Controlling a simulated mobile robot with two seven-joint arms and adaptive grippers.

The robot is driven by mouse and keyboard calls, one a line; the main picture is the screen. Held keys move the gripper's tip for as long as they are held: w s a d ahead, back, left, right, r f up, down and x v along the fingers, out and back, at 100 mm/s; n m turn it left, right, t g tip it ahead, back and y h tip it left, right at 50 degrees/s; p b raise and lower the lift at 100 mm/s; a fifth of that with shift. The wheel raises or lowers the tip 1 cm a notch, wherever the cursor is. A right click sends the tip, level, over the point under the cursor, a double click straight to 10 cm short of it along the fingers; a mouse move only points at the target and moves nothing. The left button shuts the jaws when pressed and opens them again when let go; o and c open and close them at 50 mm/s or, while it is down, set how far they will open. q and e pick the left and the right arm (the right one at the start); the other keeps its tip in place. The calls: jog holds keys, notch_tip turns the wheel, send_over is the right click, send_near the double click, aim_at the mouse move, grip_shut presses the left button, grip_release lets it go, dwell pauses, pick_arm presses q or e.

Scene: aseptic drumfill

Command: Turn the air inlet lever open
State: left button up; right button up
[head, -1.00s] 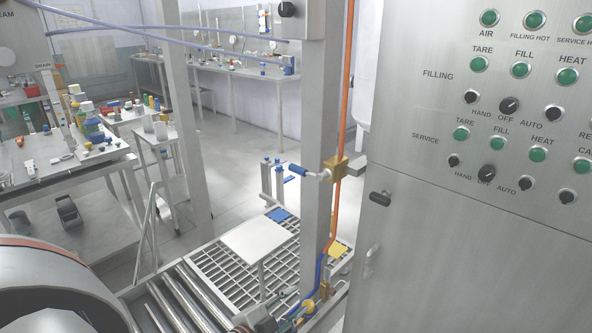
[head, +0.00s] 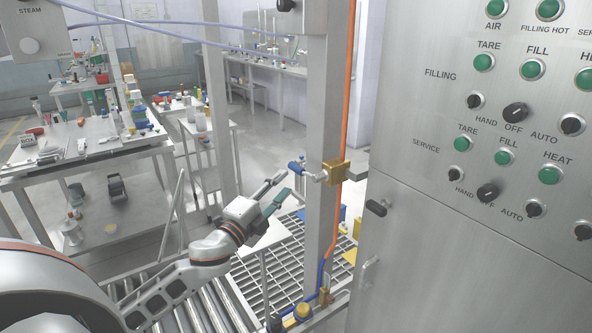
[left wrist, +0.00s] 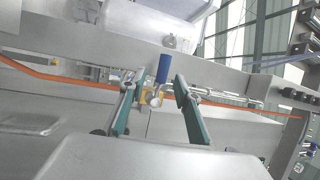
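The air inlet lever is a blue handle (head: 296,168) on a brass valve (head: 338,174), fixed to the steel post along the orange hose. In the head view the handle points left from the valve. My left gripper (head: 283,184) is open and empty, just left of and below the handle. In the left wrist view the blue handle (left wrist: 163,69) and brass valve (left wrist: 147,98) appear between the two spread fingers (left wrist: 157,82). The fingers do not appear to touch the handle; the exact depth gap is unclear. My right gripper is not in view.
The steel post (head: 321,110) stands right behind the lever. A control cabinet (head: 470,250) with green buttons and black knobs fills the right side. A roller conveyor (head: 190,300) and grating (head: 275,265) lie below. A cluttered bench (head: 80,150) stands at left.

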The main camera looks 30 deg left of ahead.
aim_at(296, 168)
pick_arm(q)
jog(key=shift+w+a+r, duration=0.1)
jog(key=shift+w+r, duration=0.25)
jog(key=shift+w, duration=0.95)
jog(key=shift+w+r, duration=0.3)
jog(key=shift+w, duration=0.95)
jog(key=shift+w+a+r, duration=0.1)
jog(key=shift+w+r, duration=0.25)
jog(key=shift+w, duration=0.95)
grip_shut()
